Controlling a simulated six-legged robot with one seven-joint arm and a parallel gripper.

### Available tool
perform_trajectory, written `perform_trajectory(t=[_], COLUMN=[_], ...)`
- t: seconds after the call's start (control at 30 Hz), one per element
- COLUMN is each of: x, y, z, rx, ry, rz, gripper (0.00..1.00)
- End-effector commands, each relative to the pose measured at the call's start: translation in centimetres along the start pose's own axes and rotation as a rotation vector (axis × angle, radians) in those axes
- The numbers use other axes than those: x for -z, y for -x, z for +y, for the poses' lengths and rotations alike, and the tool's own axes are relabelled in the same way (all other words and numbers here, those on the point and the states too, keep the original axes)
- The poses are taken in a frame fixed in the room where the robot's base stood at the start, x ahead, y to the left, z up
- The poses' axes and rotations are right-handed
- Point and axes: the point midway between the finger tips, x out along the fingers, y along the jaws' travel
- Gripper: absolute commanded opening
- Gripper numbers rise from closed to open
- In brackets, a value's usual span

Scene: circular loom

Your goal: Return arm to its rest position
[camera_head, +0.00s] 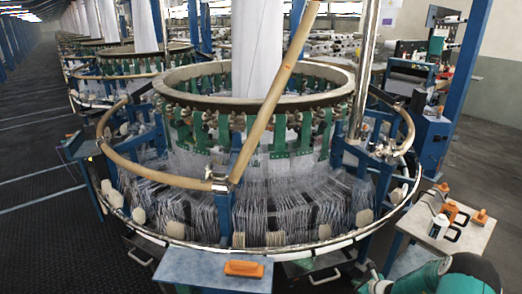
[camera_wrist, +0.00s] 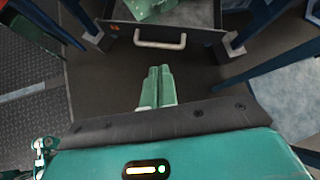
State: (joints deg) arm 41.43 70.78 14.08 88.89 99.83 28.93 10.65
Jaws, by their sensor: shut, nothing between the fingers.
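My gripper (camera_wrist: 159,72) is shut and empty in the wrist view. Its two green fingers lie side by side and point toward a dark panel with a pale handle (camera_wrist: 160,40). In the head view my teal arm is low at the bottom right corner, in front of the loom's right side. The fingers cannot be made out clearly there. The circular loom (camera_head: 255,90) fills the middle of the head view, with a wooden ring around white threads.
A small side table (camera_head: 466,238) with a bottle and orange-topped tools stands at the right, close to my arm. Blue posts (camera_wrist: 268,66) flank the panel. Dark floor (camera_head: 35,225) is clear at left.

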Motion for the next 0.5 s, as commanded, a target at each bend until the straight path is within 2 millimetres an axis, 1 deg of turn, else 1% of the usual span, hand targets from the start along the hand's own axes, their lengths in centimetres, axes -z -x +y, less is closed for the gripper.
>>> perform_trajectory(t=[0.03,0.07,0.17,0.23,0.3,0.37,0.4,0.47,0.5], x=[-1.8,-2.8,-6.6,-9.8,-12.9,-15.4,-17.0,-19.3,-20.7], y=[0.6,1.0,2.6,4.2,5.9,7.4,8.5,10.1,11.2], z=[0.0,0.0,0.3,0.8,1.7,2.5,3.1,4.2,5.0], rx=[-0.012,-0.019,-0.050,-0.077,-0.108,-0.133,-0.149,-0.173,-0.191], ry=[0.052,0.083,0.211,0.319,0.436,0.534,0.600,0.695,0.759], rz=[-0.008,-0.013,-0.027,-0.040,-0.051,-0.059,-0.064,-0.069,-0.073], gripper=[0.00,0.00,0.00,0.00,0.00,0.00,0.00,0.00,0.00])
